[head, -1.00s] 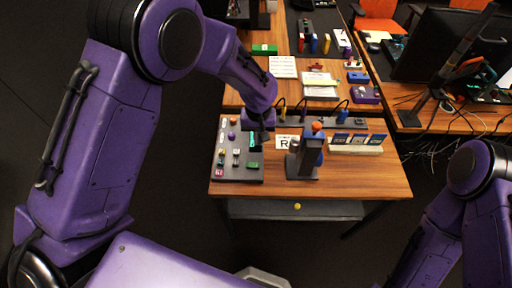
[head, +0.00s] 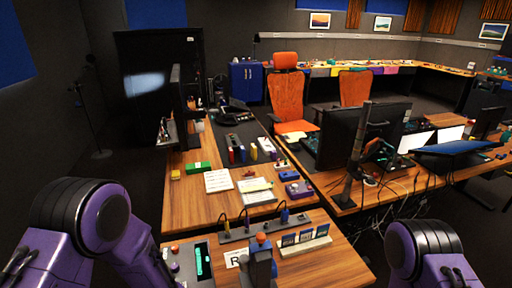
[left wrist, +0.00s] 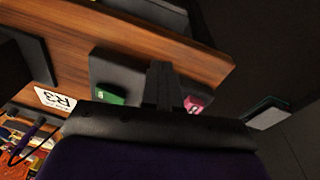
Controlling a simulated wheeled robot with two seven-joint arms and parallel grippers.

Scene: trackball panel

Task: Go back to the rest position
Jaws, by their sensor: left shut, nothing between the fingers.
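My left gripper (left wrist: 163,85) is shut and empty in the left wrist view. It is seen in front of the grey control panel (left wrist: 125,70), with a green switch (left wrist: 110,96) to its left and a pink button (left wrist: 195,104) to its right. I cannot tell the gap to the panel. In the head view my left arm (head: 85,225) is at lower left and its gripper is out of frame. The panel (head: 203,280) shows at the bottom with its teal display (head: 203,260). My right arm (head: 430,255) is at lower right; its gripper is out of view.
A dark joystick unit (head: 261,270) stands right of the panel, beside a white label card (head: 236,258). A rack of blue cards (head: 305,241) and a plug strip (head: 262,229) lie behind. A monitor (head: 362,135) and orange chairs (head: 286,95) are farther back.

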